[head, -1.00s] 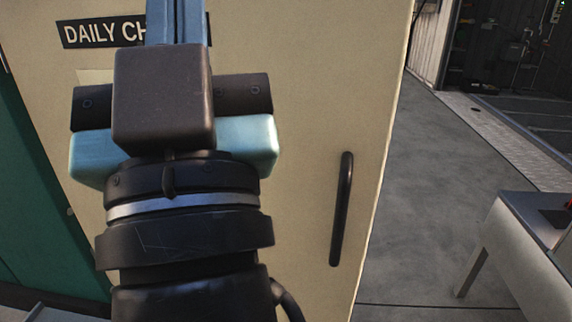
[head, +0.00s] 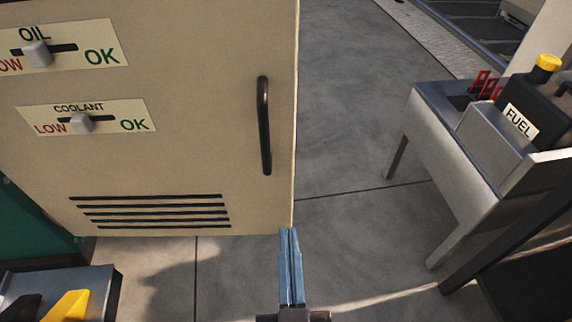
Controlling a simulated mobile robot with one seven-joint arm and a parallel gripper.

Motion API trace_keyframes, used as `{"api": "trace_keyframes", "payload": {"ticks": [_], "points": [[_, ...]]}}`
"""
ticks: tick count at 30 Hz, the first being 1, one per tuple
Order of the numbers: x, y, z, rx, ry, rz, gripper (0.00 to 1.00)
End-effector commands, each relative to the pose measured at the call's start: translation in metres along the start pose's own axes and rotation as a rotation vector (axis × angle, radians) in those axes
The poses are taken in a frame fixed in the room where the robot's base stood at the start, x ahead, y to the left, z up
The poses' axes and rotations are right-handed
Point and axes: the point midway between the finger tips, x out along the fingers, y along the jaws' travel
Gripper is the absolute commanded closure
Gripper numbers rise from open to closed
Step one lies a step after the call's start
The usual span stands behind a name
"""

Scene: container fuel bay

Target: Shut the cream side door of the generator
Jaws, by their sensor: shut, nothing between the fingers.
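The cream side door (head: 190,175) fills the left of the head view. It stands out from the green generator body (head: 40,222), with floor visible past its right edge and below it. A black upright handle (head: 264,125) is near that right edge. The door bears an OIL panel (head: 62,45), a COOLANT panel (head: 105,117) and a row of dark vent slots. My gripper (head: 289,234) is at the bottom middle, its blue fingers shut and empty. Its tips appear by the door's lower right corner, below the handle; whether they touch the door I cannot tell.
A metal bench (head: 440,150) stands at the right, holding a black FUEL can (head: 535,105) with a yellow cap (head: 547,62) and red items. A low dark tray with a yellow object (head: 62,308) is at the lower left. The grey floor between door and bench is clear.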

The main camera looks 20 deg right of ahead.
Motion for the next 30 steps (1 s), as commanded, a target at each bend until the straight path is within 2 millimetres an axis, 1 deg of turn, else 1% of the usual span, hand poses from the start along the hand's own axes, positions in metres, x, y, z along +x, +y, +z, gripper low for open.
{"api": "trace_keyframes", "payload": {"ticks": [1, 3, 5, 8, 14, 30], "points": [[-0.005, 0.001, 0.004, 0.000, -0.016, 0.003, 1.00], [-0.008, 0.001, 0.008, -0.001, -0.025, 0.005, 1.00], [-0.007, 0.001, 0.009, -0.001, -0.027, 0.005, 1.00], [-0.001, 0.001, 0.009, -0.001, -0.024, 0.004, 1.00], [0.022, 0.001, 0.008, 0.001, -0.022, 0.003, 1.00], [0.102, 0.001, 0.011, 0.000, -0.023, 0.004, 1.00]]}}
